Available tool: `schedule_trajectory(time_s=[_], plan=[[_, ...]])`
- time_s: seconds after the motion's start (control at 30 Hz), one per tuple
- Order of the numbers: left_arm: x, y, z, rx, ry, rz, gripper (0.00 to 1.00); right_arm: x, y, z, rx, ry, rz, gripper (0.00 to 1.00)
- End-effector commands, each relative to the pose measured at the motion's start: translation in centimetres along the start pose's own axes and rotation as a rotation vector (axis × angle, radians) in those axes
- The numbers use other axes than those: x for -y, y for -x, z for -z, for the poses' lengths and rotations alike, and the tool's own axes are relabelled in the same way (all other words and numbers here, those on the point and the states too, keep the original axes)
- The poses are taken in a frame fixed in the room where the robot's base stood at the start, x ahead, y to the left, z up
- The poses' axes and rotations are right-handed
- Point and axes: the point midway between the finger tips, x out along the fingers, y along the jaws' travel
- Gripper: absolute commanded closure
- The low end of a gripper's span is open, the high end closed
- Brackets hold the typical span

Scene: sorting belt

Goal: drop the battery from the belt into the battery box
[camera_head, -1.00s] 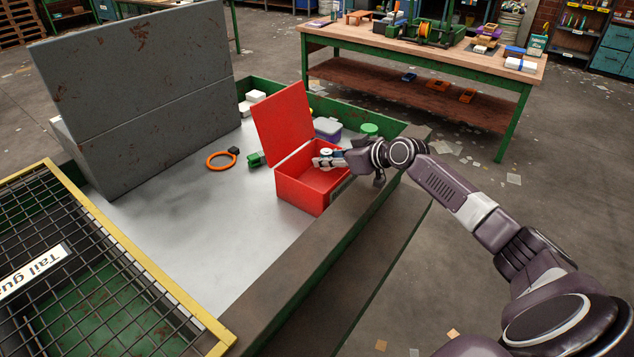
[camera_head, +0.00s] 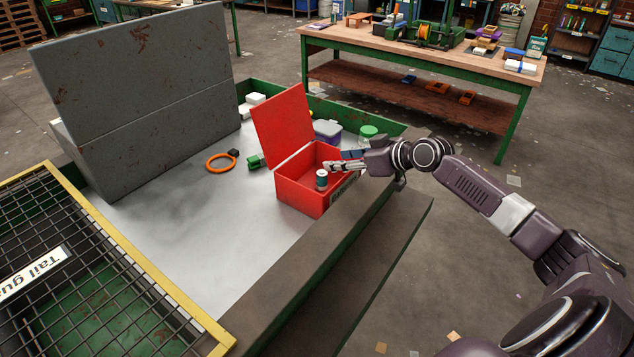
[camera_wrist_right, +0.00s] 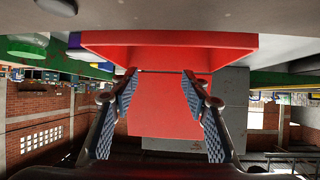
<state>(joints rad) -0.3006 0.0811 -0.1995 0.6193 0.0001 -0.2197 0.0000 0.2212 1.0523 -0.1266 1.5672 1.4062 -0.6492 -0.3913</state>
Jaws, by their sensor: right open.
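The open red battery box (camera_head: 296,194) stands on the grey belt surface, its lid (camera_head: 281,126) raised. The battery (camera_head: 321,180), a short dark cylinder with a pale top, is upright within the box opening near its front wall; whether its base rests on the floor is unclear. My right gripper (camera_head: 331,166) is open and empty at the right side of the box, apart from the battery. In the right wrist view, my gripper's spread fingers (camera_wrist_right: 159,80) frame the red box (camera_wrist_right: 165,42) and lid; the battery does not show there. My left gripper is not in view.
A green connector (camera_head: 256,161) and an orange cable loop (camera_head: 221,162) lie left of the box. A grey panel (camera_head: 140,100) rises at left. The near belt surface is clear.

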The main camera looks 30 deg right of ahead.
Motion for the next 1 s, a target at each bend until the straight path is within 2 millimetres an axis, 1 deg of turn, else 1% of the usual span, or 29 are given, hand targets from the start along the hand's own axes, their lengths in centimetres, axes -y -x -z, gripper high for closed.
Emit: schedule_trajectory(time_s=[0.03, 0.2, 0.4, 0.63, 1.0], plan=[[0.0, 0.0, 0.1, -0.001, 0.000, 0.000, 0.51, 0.0, 0.9, -0.2, 0.005, 0.005, 0.000, 0.57], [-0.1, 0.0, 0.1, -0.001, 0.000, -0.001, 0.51, 0.0, 3.2, -0.2, 0.005, 0.002, 0.000, 0.57], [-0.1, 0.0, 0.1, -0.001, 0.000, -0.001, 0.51, -0.1, 5.1, -0.2, 0.003, -0.001, -0.001, 0.57], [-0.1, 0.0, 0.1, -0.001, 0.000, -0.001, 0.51, 0.0, 6.2, -0.1, 0.002, 0.000, 0.001, 0.57], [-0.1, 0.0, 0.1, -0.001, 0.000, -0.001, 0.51, 0.0, 6.4, 0.1, -0.001, 0.001, 0.000, 0.57]])
